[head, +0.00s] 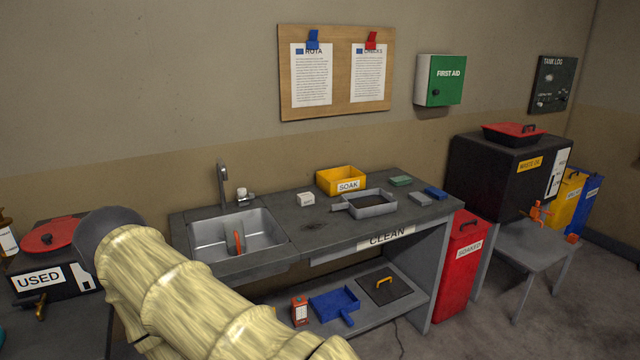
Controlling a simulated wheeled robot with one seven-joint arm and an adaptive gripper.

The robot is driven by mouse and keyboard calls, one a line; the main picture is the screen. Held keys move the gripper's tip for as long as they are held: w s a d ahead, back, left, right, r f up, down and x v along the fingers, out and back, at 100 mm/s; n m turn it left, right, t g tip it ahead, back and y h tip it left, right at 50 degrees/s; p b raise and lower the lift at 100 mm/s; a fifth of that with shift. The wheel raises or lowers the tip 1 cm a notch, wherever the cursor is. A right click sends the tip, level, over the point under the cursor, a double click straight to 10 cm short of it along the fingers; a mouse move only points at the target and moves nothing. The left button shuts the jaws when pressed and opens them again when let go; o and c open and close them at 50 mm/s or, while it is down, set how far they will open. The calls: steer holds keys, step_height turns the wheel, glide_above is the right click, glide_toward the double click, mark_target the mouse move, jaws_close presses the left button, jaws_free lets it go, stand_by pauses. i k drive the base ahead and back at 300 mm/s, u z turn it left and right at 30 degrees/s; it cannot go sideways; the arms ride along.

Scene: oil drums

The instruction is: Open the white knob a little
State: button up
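The small white knob (241,192) sits on the base of the tap, at the back edge of the sink. The grey tap (222,180) rises just left of it, with its spout above the sink (205,240). The knob is too small to tell how far it is turned. My arm, in a pale yellow sleeve, fills the lower left in front of the bench. My gripper does not show in the head view, so its opening and its distance from the knob cannot be seen.
A red-handled tool (237,241) stands in the sink. A white block (306,199), a yellow SOAK box (341,180) and a grey tray (370,205) stand on the bench to the right. A black USED tank (75,281) stands at the left. The wall behind the tap is bare.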

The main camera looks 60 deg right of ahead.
mark_target(241, 192)
steer(key=z, duration=1.1)
steer(key=i, duration=0.15)
steer(key=u, duration=0.05)
